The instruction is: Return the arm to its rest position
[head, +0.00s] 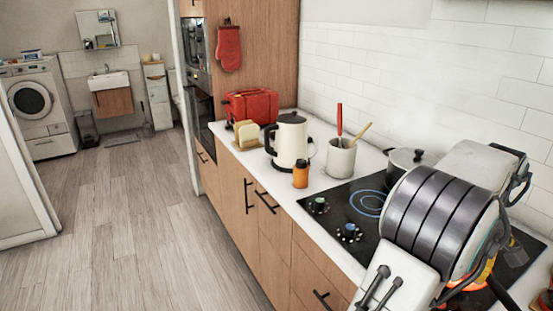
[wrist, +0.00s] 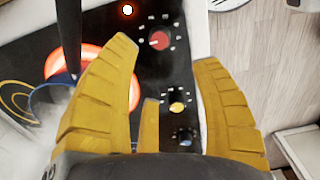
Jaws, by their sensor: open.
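My gripper (wrist: 166,52) shows in the wrist view with its yellow ridged fingers spread apart. Nothing is between them. It is over the black stove panel, with a red knob (wrist: 159,40), a yellow knob (wrist: 177,102) and a blue knob (wrist: 185,137) seen between the fingers. In the head view my arm (head: 440,220) is folded large at the right, over the near part of the stove. My fingers cannot be made out clearly there.
A burner (wrist: 97,58) glows red beside the left finger. A utensil cup (head: 340,158), an orange-brown bottle (head: 300,174), a kettle (head: 291,142) and a red toaster (head: 252,105) line the counter. The floor (head: 120,225) at left is clear.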

